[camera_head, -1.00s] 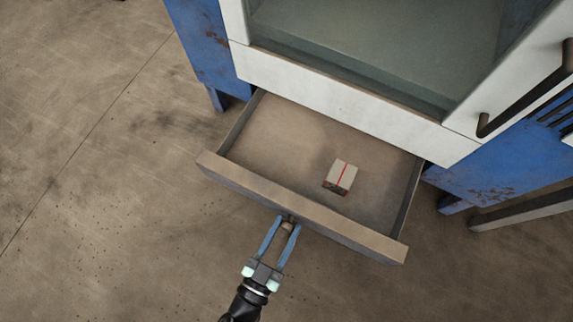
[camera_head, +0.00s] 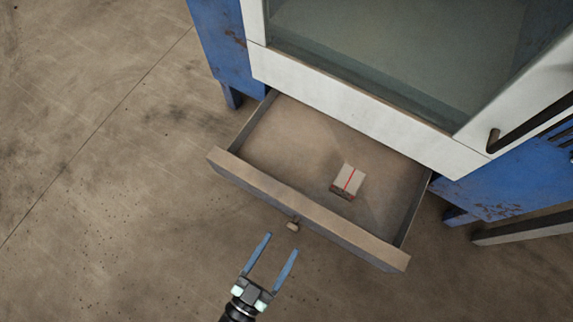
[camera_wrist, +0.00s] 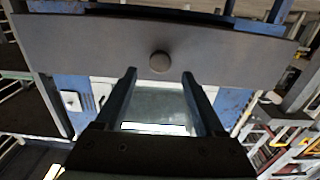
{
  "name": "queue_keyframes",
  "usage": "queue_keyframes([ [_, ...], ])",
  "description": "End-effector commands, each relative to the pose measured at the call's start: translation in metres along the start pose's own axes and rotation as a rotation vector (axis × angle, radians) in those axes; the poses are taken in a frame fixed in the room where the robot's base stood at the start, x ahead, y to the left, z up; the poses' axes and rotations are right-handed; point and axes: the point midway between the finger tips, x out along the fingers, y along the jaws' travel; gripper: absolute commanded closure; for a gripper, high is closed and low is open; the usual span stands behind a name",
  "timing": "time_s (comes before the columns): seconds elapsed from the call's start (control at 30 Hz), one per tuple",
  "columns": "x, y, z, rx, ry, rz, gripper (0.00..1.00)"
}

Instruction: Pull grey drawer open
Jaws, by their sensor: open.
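The grey drawer (camera_head: 300,207) stands pulled out from under the white cabinet front in the head view, its inside showing. Its small round knob (camera_head: 292,226) is on the middle of the drawer front, and it also shows in the wrist view (camera_wrist: 159,61). A small box with a red stripe (camera_head: 348,181) lies inside the drawer. My gripper (camera_head: 277,245) is open and empty, its two blue fingers just in front of the knob and apart from it. In the wrist view the fingertips (camera_wrist: 160,76) lie to either side below the knob.
The white cabinet (camera_head: 350,108) with a glass pane stands behind the drawer on a blue frame (camera_head: 505,176). A dark bar handle (camera_head: 535,122) is at the right. The floor (camera_head: 110,190) to the left and in front is clear.

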Motion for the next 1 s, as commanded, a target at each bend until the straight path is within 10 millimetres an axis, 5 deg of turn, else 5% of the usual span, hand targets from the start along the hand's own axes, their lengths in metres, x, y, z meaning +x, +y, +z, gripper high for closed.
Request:
queue_keyframes([
  [0.2, -0.049, 0.001, 0.001, -0.002, -0.004, 0.002, 0.29],
  [0.4, -0.074, 0.0, 0.001, -0.001, -0.003, 0.001, 0.29],
  [1.0, -0.08, 0.0, 0.0, 0.0, -0.001, 0.0, 0.29],
])
